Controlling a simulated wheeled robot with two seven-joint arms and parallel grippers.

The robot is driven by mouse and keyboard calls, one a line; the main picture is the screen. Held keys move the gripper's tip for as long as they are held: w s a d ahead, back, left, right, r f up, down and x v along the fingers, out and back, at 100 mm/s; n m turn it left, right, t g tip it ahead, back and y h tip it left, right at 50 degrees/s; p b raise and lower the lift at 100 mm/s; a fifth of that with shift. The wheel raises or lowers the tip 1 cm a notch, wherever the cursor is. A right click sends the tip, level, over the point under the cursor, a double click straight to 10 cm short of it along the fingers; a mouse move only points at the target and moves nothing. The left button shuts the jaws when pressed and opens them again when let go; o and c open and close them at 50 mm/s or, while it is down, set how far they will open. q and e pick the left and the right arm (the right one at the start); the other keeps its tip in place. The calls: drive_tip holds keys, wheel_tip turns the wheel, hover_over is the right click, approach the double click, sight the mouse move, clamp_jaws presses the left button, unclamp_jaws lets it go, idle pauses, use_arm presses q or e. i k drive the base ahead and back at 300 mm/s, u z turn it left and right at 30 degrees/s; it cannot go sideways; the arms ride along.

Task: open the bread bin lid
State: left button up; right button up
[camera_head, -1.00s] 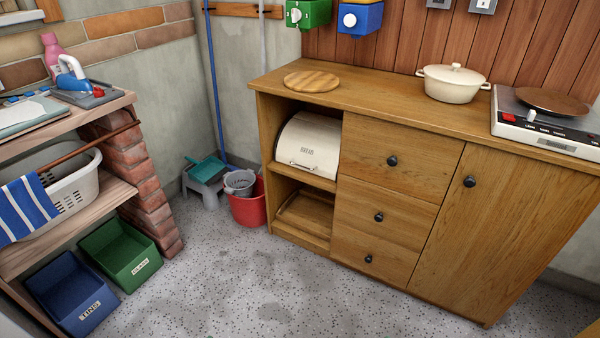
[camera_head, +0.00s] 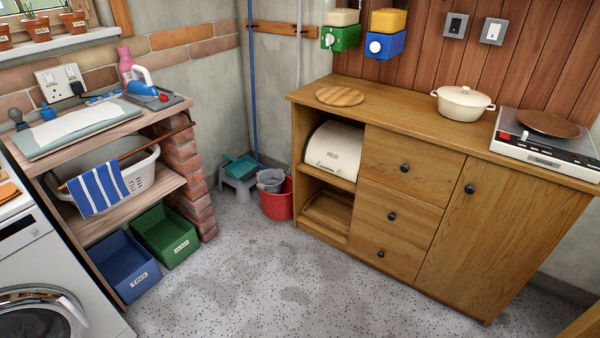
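The cream bread bin (camera_head: 334,149) sits in the upper open compartment at the left end of the wooden sideboard (camera_head: 440,205). Its rounded front lid (camera_head: 328,153) is down and shut, with dark lettering and a small handle low on its front. The shelf above and the compartment's sides enclose the bin, and its right part is hidden by the drawer front. Neither of my grippers shows in the head view.
A red bucket (camera_head: 277,203) and a grey step stool (camera_head: 238,184) stand on the floor left of the sideboard. A washing machine (camera_head: 45,275) and brick-legged shelves (camera_head: 188,170) line the left. The speckled floor (camera_head: 270,285) in front is clear.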

sight(338, 152)
drive_tip(key=u, duration=0.65)
drive_tip(key=i, duration=2.7)
drive_tip(key=z, duration=1.25)
